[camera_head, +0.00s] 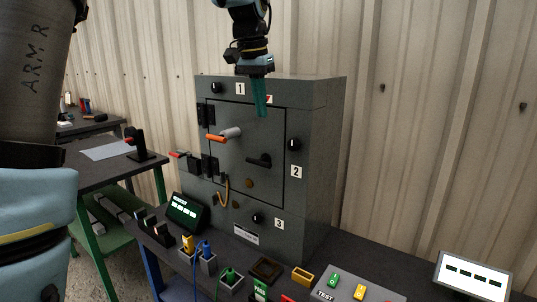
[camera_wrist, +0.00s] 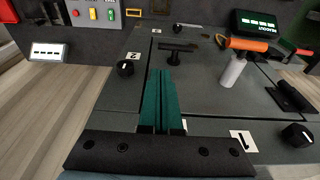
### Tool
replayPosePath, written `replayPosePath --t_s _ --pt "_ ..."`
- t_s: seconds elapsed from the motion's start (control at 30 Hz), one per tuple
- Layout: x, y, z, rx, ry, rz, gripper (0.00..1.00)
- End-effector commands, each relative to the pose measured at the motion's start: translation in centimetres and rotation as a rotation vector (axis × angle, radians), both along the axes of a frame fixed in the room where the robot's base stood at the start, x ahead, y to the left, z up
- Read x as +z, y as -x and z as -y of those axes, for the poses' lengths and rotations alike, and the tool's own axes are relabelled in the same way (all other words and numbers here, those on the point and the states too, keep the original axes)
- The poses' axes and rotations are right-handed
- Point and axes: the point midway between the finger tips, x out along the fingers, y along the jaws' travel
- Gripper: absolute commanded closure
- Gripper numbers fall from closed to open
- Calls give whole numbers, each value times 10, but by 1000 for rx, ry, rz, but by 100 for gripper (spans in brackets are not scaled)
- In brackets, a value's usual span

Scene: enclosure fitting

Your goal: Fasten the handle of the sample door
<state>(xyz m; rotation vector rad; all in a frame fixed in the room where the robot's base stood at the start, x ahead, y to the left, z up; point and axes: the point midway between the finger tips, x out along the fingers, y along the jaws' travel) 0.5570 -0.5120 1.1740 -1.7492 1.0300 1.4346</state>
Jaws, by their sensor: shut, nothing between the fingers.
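The grey enclosure (camera_head: 318,130) stands on the dark bench, with its sample door (camera_head: 225,115) in the front face looking shut. A black T-shaped handle (camera_head: 260,160) sits on the door's right part; it also shows in the wrist view (camera_wrist: 178,47). An orange-gripped lever with a pale cylinder (camera_head: 217,137) sits left of it, also in the wrist view (camera_wrist: 247,44). My gripper (camera_head: 261,112), with teal fingers, is shut and empty in front of the door's upper part, above the black handle. In the wrist view the closed fingers (camera_wrist: 160,75) point toward the handle, apart from it.
Black knobs sit beside labels 1, 2 (camera_head: 294,144) and 3 (camera_head: 257,218). Below stand a readout screen (camera_head: 187,213), connector blocks (camera_head: 207,257), a brown tray (camera_head: 266,269) and a test box (camera_head: 345,289). A white-framed display (camera_head: 473,276) is at right.

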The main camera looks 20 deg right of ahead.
Motion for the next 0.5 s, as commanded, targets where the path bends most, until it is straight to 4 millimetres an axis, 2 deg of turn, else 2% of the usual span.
replayPosePath --t_s 0.17,0.5 --pt "-20 -2 3 0 -3 -4 100" --pt "-87 -8 15 -1 -3 -3 100"
